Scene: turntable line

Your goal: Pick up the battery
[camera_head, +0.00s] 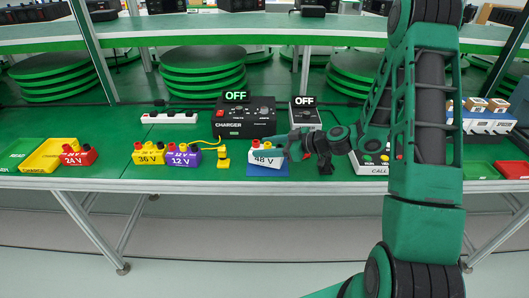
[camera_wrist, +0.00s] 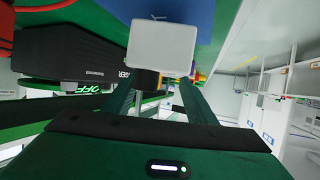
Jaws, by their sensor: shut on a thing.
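The white battery labelled 48 V (camera_head: 264,159) is at the blue mat (camera_head: 267,171) near the table's front edge. My gripper (camera_head: 283,146) reaches in from the right and is shut on this battery; the fingers partly cover its top. In the wrist view the white battery (camera_wrist: 162,45) shows at the tips of my gripper's fingers (camera_wrist: 160,82), with the blue mat (camera_wrist: 182,13) close beyond it. I cannot tell whether it touches the mat. Other batteries stand to the left: red 24 V (camera_head: 79,156), yellow 36 V (camera_head: 148,154) and purple 12 V (camera_head: 183,156).
A black charger (camera_head: 244,118) showing OFF stands behind the battery, with another OFF device (camera_head: 306,113) beside it. A yellow plug (camera_head: 223,157) on a cable lies just left. A yellow tray (camera_head: 43,157) is at far left; a call box (camera_head: 371,163) is right. A shelf runs above.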

